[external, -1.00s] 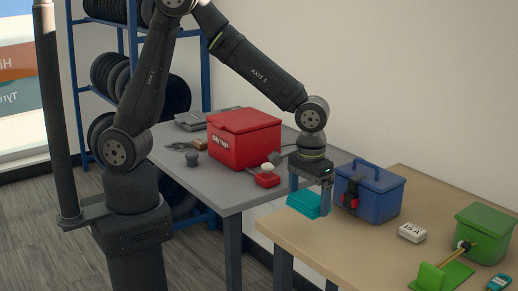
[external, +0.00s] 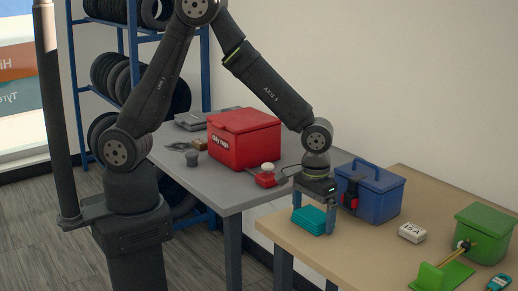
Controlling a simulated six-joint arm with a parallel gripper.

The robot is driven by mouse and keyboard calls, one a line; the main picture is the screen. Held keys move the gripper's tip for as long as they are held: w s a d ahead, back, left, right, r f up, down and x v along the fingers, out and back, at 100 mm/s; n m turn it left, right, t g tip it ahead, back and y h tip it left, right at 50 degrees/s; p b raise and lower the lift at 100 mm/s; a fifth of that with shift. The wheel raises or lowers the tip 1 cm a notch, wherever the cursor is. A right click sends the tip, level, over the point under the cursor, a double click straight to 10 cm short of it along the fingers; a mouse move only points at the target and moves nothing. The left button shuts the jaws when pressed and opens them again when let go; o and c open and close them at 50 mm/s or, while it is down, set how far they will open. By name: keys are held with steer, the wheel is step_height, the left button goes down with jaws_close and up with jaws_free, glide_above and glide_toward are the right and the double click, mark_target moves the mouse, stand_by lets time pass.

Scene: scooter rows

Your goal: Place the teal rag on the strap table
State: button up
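The teal rag (external: 313,221) is a folded, layered stack at the left end of the tan-topped table (external: 290,235). It is low at the tabletop and appears to rest on it, though its underside is hidden. My gripper (external: 314,217) points down over the rag, one finger on each side of it. The fingers appear closed against its sides; any small gap is too fine to see. The tan table bears a blue box (external: 381,203) with a red and black strap piece (external: 350,196) at its front, so it looks like the strap table.
The blue box stands close to the right of my gripper. A white block marked 15 A (external: 412,232) and a green box (external: 484,235) are further right. A grey table (external: 215,188) at left holds a red rag box (external: 244,140). The tan table's front middle is clear.

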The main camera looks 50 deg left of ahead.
mark_target(313, 215)
steer(key=shift+r, duration=0.15)
step_height(313, 215, up, 12)
stand_by(0.6)
step_height(313, 215, down, 12)
steer(key=shift+f, duration=0.2)
step_height(313, 215, up, 3)
steer(key=shift+r, duration=0.6)
